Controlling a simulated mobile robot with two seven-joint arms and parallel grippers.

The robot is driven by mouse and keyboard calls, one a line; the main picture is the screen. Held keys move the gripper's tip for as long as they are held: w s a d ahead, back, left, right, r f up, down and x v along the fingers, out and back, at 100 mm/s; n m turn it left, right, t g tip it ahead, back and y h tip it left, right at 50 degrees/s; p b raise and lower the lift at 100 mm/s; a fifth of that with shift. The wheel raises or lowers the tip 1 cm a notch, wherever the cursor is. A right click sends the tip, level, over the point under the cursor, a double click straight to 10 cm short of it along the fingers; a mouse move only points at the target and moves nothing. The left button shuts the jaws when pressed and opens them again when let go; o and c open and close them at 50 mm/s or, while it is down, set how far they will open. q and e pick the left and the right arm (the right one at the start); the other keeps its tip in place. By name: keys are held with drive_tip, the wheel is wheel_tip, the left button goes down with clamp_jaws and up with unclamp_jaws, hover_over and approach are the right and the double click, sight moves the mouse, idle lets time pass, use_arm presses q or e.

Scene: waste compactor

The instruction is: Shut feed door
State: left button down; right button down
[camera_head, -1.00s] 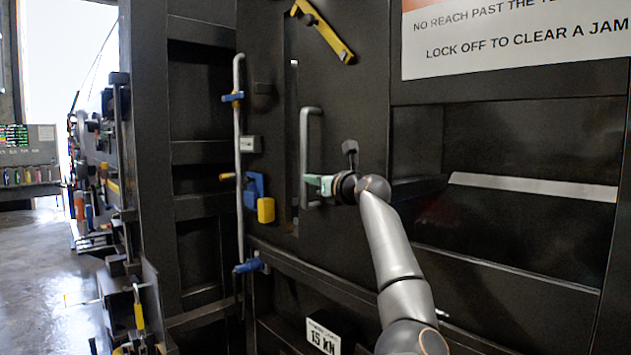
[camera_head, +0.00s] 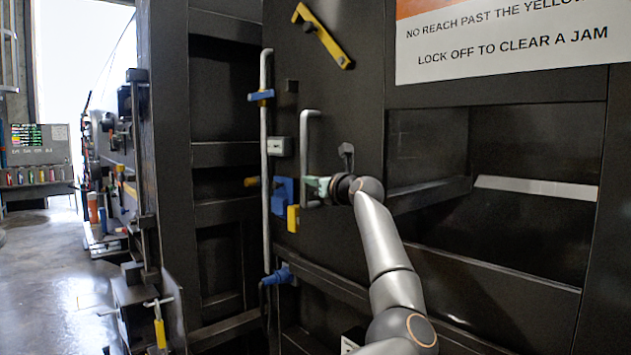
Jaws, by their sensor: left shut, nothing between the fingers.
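The feed door (camera_head: 350,100) is a dark upright panel with a yellow lever near its top. Its pale vertical bar handle (camera_head: 304,150) stands a little right of a long grey rod. My left gripper (camera_head: 313,188), with pale green fingers, is shut and empty at the lower end of the handle. Its fingers overlap the handle in the picture; I cannot tell whether they touch it. A narrow space shows between handle and rod. My right gripper is not in view.
The grey rod (camera_head: 265,230) carries blue clamps, with a blue and yellow block (camera_head: 293,218) beside it. A white warning sign (camera_head: 500,40) is at upper right, above a dark recess (camera_head: 530,140). Open floor (camera_head: 50,265) lies at far left, past a dark post (camera_head: 168,150).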

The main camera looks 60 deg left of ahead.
use_arm(q)
drive_tip(key=shift+s+a+r, duration=0.1)
drive_tip(key=shift+a+r, duration=0.1)
drive_tip(key=shift+a, duration=0.25)
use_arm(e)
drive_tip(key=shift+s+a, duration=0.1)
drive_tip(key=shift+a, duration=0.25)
use_arm(q)
drive_tip(key=shift+r, duration=0.15)
